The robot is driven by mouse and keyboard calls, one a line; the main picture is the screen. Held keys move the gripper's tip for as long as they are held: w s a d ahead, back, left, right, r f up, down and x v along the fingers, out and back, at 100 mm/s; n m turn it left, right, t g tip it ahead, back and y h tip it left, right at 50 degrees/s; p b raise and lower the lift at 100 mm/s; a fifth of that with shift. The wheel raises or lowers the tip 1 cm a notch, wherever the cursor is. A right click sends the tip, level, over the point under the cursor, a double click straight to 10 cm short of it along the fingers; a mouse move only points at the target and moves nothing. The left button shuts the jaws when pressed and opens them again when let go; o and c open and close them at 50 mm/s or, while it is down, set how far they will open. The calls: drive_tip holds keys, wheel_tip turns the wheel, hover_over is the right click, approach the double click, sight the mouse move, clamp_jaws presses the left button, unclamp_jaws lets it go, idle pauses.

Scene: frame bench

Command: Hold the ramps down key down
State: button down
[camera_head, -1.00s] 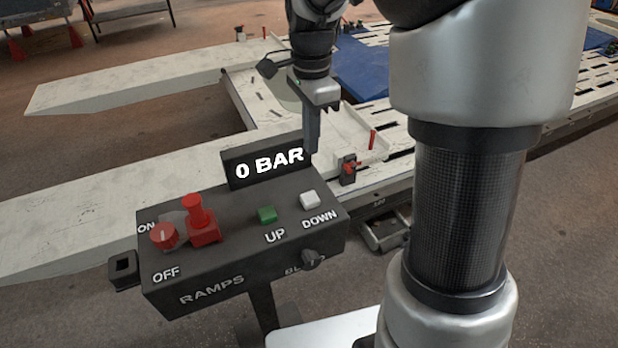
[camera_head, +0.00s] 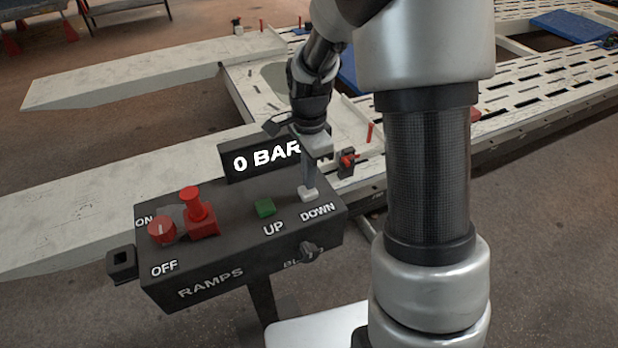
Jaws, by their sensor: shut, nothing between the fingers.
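The ramps control box (camera_head: 210,257) stands on a post, with its top panel in full view. The white DOWN key (camera_head: 308,194) is at the right of the panel, beside the green UP key (camera_head: 265,208). My gripper (camera_head: 311,184) is shut and empty, pointing down with its tips at the DOWN key. The fingertips cover the back part of the key and look to be on it. I cannot tell whether the key is pressed in. The display (camera_head: 262,160) behind the panel reads 0 BAR, its right end partly hidden by my gripper.
A red rotary switch (camera_head: 161,230) by ON and OFF and a red plunger-like control (camera_head: 197,212) sit on the panel's left. A dark knob (camera_head: 310,252) is on the box's front. The pale frame bench with ramps (camera_head: 130,200) lies behind.

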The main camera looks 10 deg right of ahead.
drive_tip(key=shift+f, duration=0.45)
